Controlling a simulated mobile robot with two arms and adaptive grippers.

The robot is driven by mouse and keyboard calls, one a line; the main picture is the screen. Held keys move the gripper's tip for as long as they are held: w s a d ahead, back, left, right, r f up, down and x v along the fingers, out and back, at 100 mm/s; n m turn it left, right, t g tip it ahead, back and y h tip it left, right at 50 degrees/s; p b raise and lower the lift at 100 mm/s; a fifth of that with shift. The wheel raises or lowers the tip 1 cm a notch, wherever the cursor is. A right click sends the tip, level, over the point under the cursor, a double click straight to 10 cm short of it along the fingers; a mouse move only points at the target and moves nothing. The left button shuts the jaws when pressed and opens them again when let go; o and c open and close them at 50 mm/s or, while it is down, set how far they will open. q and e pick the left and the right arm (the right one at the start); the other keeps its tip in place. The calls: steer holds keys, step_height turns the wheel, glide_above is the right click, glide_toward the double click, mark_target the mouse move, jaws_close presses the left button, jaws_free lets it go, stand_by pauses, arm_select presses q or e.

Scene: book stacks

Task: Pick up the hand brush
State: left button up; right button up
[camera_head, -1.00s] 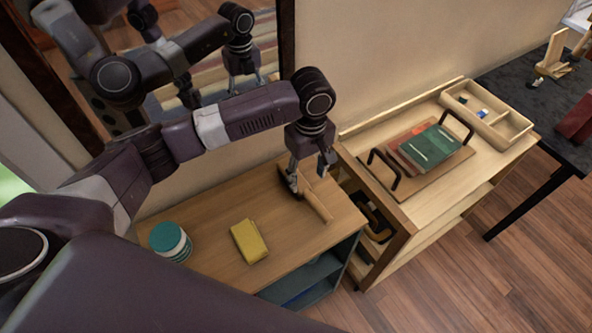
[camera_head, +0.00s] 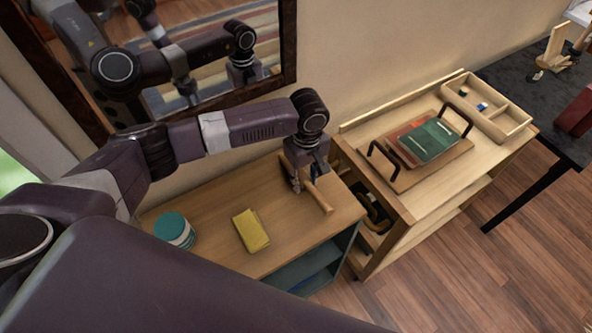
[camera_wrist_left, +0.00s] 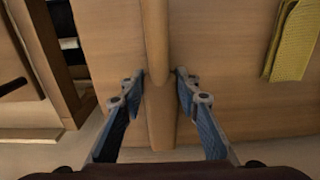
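The hand brush (camera_head: 319,197) lies on the wooden top of a low cabinet, its pale wooden handle pointing toward the cabinet's front right corner. My left gripper (camera_head: 304,184) is down over it and hides part of it. In the left wrist view the handle (camera_wrist_left: 157,45) runs between the two fingers of my left gripper (camera_wrist_left: 160,75). The fingers stand on either side of it, with a narrow gap showing at each side, so the gripper looks open. The brush's bristles cannot be made out. My right gripper is not in view.
A yellow cloth (camera_head: 250,230) and a teal-lidded tub (camera_head: 174,230) stand on the same cabinet top (camera_head: 210,247). A lighter shelf unit to the right bears a handled tray (camera_head: 402,180) with books and a divided box (camera_head: 488,113). A mirror (camera_head: 215,60) hangs behind the arm.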

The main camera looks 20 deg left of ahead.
mark_target(305, 180)
arm_select(q)
steer(key=shift+r, duration=0.1)
jaws_close()
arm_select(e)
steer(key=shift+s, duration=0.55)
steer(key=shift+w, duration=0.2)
